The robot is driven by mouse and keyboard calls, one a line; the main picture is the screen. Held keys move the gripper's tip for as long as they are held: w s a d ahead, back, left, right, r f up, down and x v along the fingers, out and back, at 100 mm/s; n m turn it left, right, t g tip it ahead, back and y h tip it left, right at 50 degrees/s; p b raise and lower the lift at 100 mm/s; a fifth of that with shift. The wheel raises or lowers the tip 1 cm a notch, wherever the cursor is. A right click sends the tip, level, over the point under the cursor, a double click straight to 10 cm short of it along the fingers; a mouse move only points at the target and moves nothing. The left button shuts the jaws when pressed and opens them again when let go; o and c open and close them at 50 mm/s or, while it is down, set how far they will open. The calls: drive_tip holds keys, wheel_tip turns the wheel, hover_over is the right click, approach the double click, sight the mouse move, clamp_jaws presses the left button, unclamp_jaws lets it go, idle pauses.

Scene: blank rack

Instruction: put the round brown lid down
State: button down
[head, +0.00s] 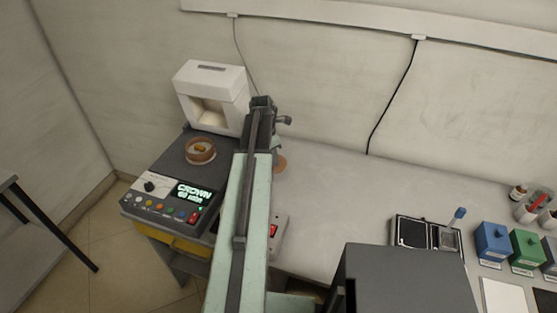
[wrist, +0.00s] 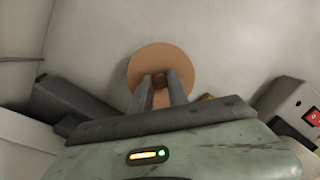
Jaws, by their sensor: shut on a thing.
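The round brown lid (wrist: 163,60) shows in the wrist view, held between the fingers of my gripper (wrist: 164,78). Its near part is covered by the fingers. In the head view only a small edge of the lid (head: 281,163) shows to the right of my arm, above or on the pale bench top. My gripper is shut on it. I cannot tell whether the lid touches the bench.
A dark machine with a lit "CROWN" display (head: 187,193) stands at left, with a round brown dish (head: 201,150) on top. A white housing (head: 211,92) stands behind it. The bench top (head: 340,190) is clear right of my arm, up to an open black case (head: 411,231).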

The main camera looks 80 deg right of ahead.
drive_tip(key=shift+s+d+f, duration=0.1)
drive_tip(key=shift+s+d, duration=0.1)
drive_tip(key=shift+d, duration=0.45)
drive_tip(key=shift+s+d, duration=0.15)
drive_tip(key=shift+d, duration=0.45)
wheel_tip(320, 180, down, 4)
drive_tip(key=b, duration=0.4)
drive_tip(key=shift+d, duration=0.15)
drive_tip(key=shift+r, duration=0.25)
drive_tip(key=shift+f, duration=0.15)
drive_tip(key=c, duration=1.3)
unclamp_jaws()
drive_tip(key=r+p, duration=0.4)
drive_tip(key=w+r+p, duration=0.1)
drive_tip(key=r+p, duration=0.3)
drive_tip(key=a+r+p, duration=0.1)
drive_tip(key=r+p, duration=0.3)
drive_tip(key=shift+w+r, duration=0.1)
drive_tip(key=shift+w, duration=0.05)
